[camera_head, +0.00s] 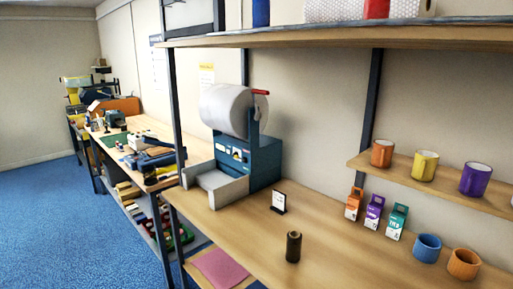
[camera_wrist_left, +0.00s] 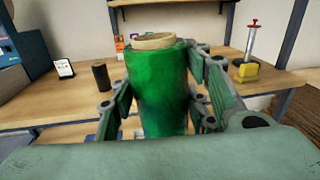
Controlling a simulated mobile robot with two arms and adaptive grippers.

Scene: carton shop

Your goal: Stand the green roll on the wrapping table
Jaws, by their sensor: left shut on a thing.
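In the left wrist view the green roll (camera_wrist_left: 158,90) stands upright between the fingers of my left gripper (camera_wrist_left: 160,105), which is shut on it. Its pale open end faces up. A wooden table (camera_wrist_left: 60,107) lies beyond the roll, and the roll's lower end is hidden, so I cannot tell whether it touches anything. In the head view the same wooden table (camera_head: 335,258) runs along the wall. Neither gripper nor the green roll shows in the head view.
A dark brown roll (camera_head: 293,247) and a small sign (camera_head: 279,203) stand on the table. A blue machine (camera_head: 250,162) with a white roll is at its left. Several cups and small boxes are at the right. A yellow-based tool (camera_wrist_left: 247,70) stands at the table's right.

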